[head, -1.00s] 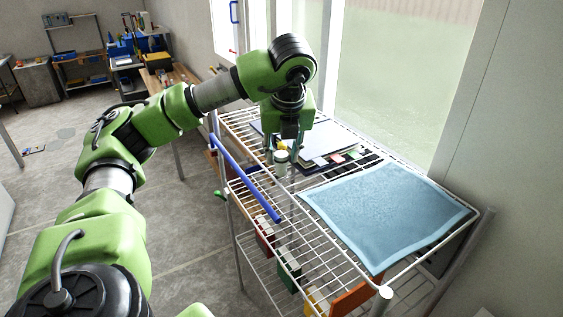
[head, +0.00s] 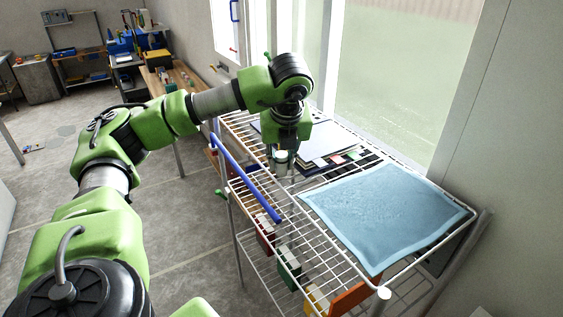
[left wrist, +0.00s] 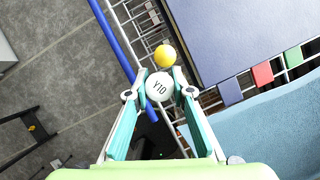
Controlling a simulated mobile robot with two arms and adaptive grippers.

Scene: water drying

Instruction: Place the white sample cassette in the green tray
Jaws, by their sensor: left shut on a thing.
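My left gripper (head: 281,163) points down at the wire rack's top shelf. In the left wrist view its teal fingers (left wrist: 160,94) are closed on the sides of a round white-topped jar (left wrist: 159,86) marked Y10. The jar (head: 281,155) is partly hidden by the fingers in the head view. A green tray (head: 287,277) sits on a lower level, seen through the wires, with a pale thing at its top. I cannot make out a white sample cassette for certain. My right gripper is not in view.
A blue cloth (head: 385,215) covers the shelf's near right part. Dark folders with coloured tabs (head: 325,150) lie beside the jar. A yellow round thing (left wrist: 165,55) is close to it. A blue bar (head: 245,180) runs along the rack's left edge. Red (head: 266,240) and yellow (head: 314,303) containers flank the green tray.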

